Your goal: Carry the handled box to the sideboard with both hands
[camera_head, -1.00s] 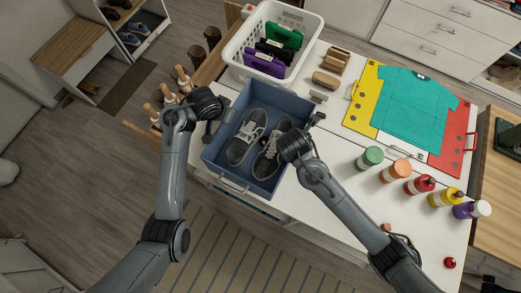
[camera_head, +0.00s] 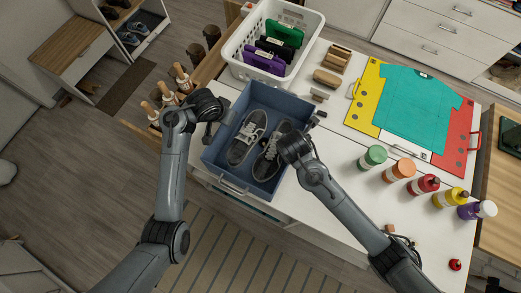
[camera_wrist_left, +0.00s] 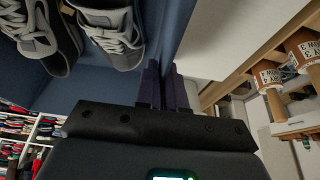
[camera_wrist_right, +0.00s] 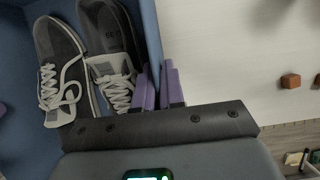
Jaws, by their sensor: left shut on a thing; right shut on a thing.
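The handled box (camera_head: 220,163) is a blue open-topped bin with a light metal handle (camera_head: 232,187) on its near side. A pair of grey lace-up shoes (camera_head: 247,140) lies inside. It appears at the front edge of the white worktop; whether it touches the top cannot be told. My left gripper (camera_head: 226,112) is shut on the box's left wall; its fingers (camera_wrist_left: 166,86) pinch the rim in the left wrist view. My right gripper (camera_head: 308,124) is shut on the right wall, with its fingers (camera_wrist_right: 169,88) at the rim in the right wrist view. Which surface is the sideboard is unclear.
A white basket (camera_head: 238,52) with coloured cases stands behind the box. Wooden brushes (camera_head: 328,79), a folding board with a teal shirt (camera_head: 415,105) and several bottles (camera_head: 423,184) occupy the worktop to the right. Wooden-handled tools (camera_head: 165,92) stand in a rack at left.

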